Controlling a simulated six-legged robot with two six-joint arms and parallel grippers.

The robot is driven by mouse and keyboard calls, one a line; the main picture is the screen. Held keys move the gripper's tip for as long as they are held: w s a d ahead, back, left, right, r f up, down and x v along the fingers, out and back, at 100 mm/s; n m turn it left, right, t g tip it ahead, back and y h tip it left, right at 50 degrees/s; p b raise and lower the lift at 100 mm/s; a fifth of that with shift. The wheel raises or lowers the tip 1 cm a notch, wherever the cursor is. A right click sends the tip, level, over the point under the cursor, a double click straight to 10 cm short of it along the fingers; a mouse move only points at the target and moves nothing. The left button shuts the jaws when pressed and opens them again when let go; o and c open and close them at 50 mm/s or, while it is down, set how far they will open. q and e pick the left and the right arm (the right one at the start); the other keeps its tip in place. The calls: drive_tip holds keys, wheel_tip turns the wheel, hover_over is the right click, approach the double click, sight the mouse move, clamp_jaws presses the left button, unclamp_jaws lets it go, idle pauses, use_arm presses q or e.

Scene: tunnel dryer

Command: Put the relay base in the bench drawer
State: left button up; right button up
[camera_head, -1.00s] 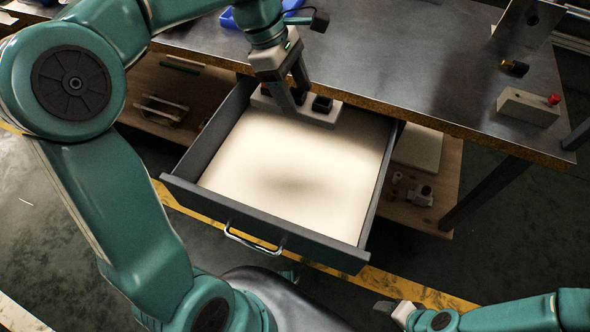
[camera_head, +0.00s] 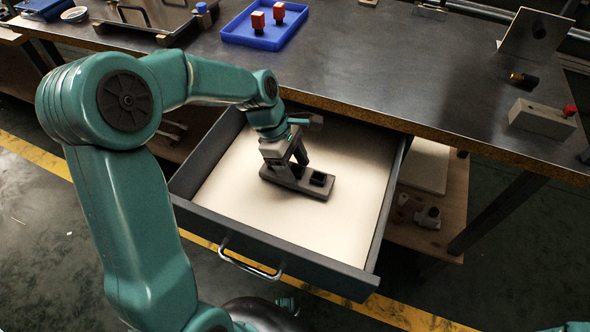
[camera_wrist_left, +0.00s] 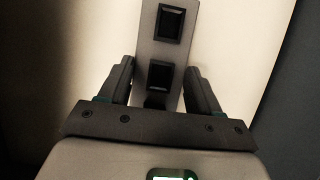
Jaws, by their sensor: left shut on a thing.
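The bench drawer (camera_head: 230,212) is pulled open below the bench top, with a pale, otherwise bare floor. The relay base (camera_head: 318,190) is a grey bar with dark square sockets. It is inside the drawer's outline, low over or on the floor; I cannot tell if it touches. My left gripper (camera_head: 291,166) is shut on it, reaching down from above. In the left wrist view the relay base (camera_wrist_left: 177,45) runs between the two fingers (camera_wrist_left: 158,82), its lower part hidden by the gripper body. My right gripper is not in view; only a bit of its arm shows at the lower right.
On the bench top (camera_head: 400,65) stand a blue tray (camera_head: 262,42) with red-topped parts, a grey box with a red button (camera_head: 541,119) and an angled metal plate (camera_head: 535,35). A lower wooden shelf (camera_head: 440,205) flanks the drawer.

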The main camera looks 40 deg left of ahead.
use_arm(q)
drive_tip(key=shift+f, duration=0.3)
drive_tip(key=shift+r, duration=0.1)
drive_tip(key=shift+f, duration=0.2)
drive_tip(key=o, duration=1.2)
